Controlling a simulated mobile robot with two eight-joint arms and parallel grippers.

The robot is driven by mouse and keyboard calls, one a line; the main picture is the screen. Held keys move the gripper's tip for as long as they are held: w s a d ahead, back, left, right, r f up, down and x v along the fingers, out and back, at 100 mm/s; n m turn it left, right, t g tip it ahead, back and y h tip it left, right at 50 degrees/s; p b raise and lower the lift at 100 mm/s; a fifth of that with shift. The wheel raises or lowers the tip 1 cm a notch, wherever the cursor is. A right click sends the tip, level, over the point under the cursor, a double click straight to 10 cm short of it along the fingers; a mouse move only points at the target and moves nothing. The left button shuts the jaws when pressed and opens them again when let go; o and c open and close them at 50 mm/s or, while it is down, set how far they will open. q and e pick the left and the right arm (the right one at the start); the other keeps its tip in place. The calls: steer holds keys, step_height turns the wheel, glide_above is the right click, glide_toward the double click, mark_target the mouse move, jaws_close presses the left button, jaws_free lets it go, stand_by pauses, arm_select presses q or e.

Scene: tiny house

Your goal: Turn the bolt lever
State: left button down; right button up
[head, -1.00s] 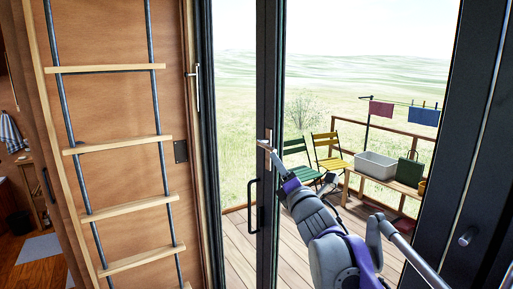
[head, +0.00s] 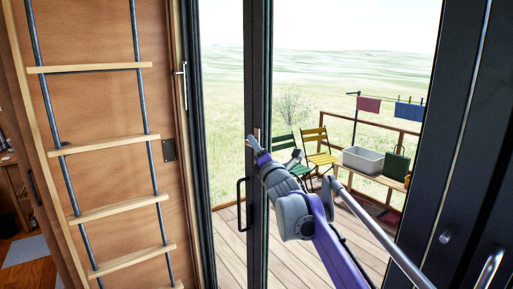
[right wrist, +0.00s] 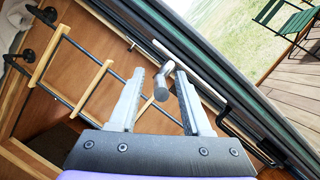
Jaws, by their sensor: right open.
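In the right wrist view the bolt lever's grey stub (right wrist: 161,88) appears between the fingers, with the bar running diagonally behind. I see no contact between fingers and lever; the exact gap is unclear. My left gripper is not in view.
A ladder (head: 95,141) stands against the wooden panel (head: 105,105) at left. A black pull handle (head: 242,204) is on the door post. Outside are a yellow chair (head: 314,137), a green chair (head: 284,143) and a white tub (head: 362,160) on a deck.

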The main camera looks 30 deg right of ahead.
jaws_close()
stand_by(1.3)
